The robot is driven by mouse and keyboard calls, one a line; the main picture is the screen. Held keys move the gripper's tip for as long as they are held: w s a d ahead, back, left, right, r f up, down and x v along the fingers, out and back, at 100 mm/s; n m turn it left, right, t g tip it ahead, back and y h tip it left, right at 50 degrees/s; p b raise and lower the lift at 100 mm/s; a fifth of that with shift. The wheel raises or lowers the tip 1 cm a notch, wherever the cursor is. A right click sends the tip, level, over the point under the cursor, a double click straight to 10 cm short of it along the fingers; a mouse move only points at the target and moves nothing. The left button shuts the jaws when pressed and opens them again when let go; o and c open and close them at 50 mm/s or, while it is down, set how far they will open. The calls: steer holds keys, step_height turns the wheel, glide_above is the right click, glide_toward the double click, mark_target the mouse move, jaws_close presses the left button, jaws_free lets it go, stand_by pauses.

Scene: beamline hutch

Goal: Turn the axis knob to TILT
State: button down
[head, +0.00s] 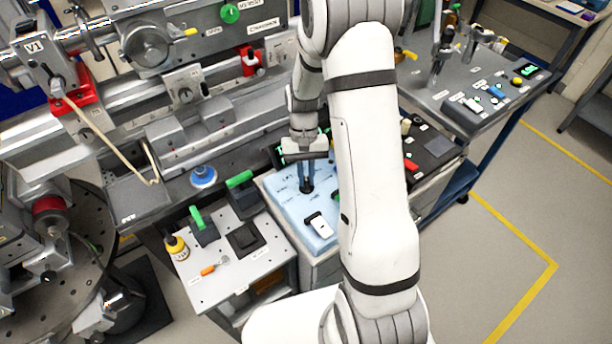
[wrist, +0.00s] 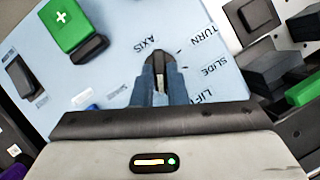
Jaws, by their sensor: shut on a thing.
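The axis knob (wrist: 154,57) is a small dark knob on a light blue panel (head: 287,205). In the wrist view the panel carries the words AXIS, TURN, SLIDE and LIFT around the knob; I cannot make out a TILT label. My gripper (wrist: 160,82) points down at the panel, its two blue-grey fingers closed on the knob. In the head view my gripper (head: 307,184) stands over the panel, with the dark knob at its tips. The fingers hide most of the knob, so which label it points to cannot be told.
A white rocker-like piece (head: 319,226) sits at the panel's front. A green block with a white plus (wrist: 66,24) is near the knob. A grey side table (head: 215,262) with green-handled items, a yellow bottle (head: 176,247) and an orange-handled tool (head: 213,267) stands left. Beamline equipment rises behind.

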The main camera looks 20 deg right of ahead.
steer(key=shift+w+n, duration=0.15)
steer(key=shift+n, duration=0.45)
steer(key=shift+r+h, duration=0.1)
steer(key=shift+h, duration=0.2)
steer(key=c, duration=1.4)
jaws_free()
steer(key=shift+a, duration=0.1)
steer(key=shift+c, duration=0.2)
steer(key=v, duration=0.7)
steer(key=shift+r+b, duration=0.35)
steer(key=shift+b, duration=0.05)
steer(key=shift+w, duration=0.1)
